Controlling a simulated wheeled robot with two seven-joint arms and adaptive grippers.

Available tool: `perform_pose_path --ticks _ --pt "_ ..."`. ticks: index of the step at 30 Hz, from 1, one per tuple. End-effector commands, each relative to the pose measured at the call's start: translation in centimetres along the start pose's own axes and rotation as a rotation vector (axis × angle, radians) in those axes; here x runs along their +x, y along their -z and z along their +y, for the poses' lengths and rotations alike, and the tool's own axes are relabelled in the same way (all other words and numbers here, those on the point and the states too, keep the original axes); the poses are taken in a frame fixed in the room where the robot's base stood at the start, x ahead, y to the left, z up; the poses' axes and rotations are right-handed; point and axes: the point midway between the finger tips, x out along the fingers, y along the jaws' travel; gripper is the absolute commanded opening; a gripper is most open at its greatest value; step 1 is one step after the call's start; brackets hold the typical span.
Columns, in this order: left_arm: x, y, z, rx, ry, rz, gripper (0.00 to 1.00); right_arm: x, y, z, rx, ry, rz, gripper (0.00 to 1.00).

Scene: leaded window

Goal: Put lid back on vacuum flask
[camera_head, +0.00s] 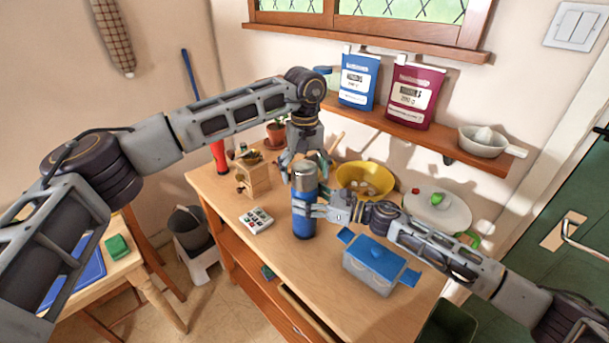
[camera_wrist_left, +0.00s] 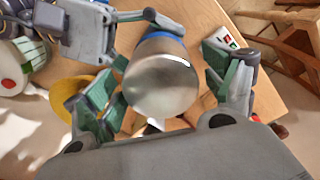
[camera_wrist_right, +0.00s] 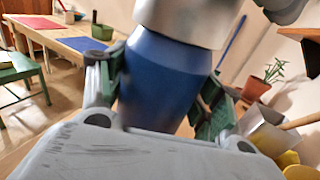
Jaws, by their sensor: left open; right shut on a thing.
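The vacuum flask (camera_head: 304,222) has a blue body and stands upright on the wooden worktop. Its silver lid (camera_head: 304,176) sits on top of the body, in line with it; whether it is screwed tight I cannot tell. My right gripper (camera_head: 312,210) is shut on the blue body from the right; the right wrist view shows the body (camera_wrist_right: 158,82) between its fingers. My left gripper (camera_head: 303,162) is open, pointing down over the lid. In the left wrist view the lid's round top (camera_wrist_left: 160,80) lies between the spread green-padded fingers.
A yellow bowl (camera_head: 377,172) is behind, a wooden box (camera_head: 254,178) and a small keypad-like thing (camera_head: 256,220) to the left.

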Motion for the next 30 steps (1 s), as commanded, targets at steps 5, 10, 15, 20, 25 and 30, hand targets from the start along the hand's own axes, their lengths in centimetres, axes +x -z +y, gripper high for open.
perform_pose_path --ticks 5,10,15,20,25,30 --pt "-1.7 0.0 0.0 0.0 -0.001 0.003 0.84 0.0 0.0 -0.1 -0.001 0.002 0.0 0.0" --pt "-2.8 0.0 0.0 0.001 0.001 0.001 0.84 0.0 0.0 -0.1 -0.001 0.002 0.0 0.0" --pt "-3.0 0.0 0.0 0.001 0.0 0.0 0.84 0.0 0.0 -0.1 -0.001 0.002 0.0 0.0" --pt "-3.0 0.0 0.0 0.0 0.0 0.0 0.82 0.0 0.0 -0.1 -0.001 0.002 0.0 0.0" --pt "-3.0 0.0 0.0 -0.014 0.0 0.001 0.82 0.0 0.0 -0.1 -0.001 0.002 0.0 0.0" --pt "-3.1 0.0 0.0 -0.07 0.0 0.001 0.82 0.0 0.0 -0.1 -0.002 0.002 0.0 0.0"
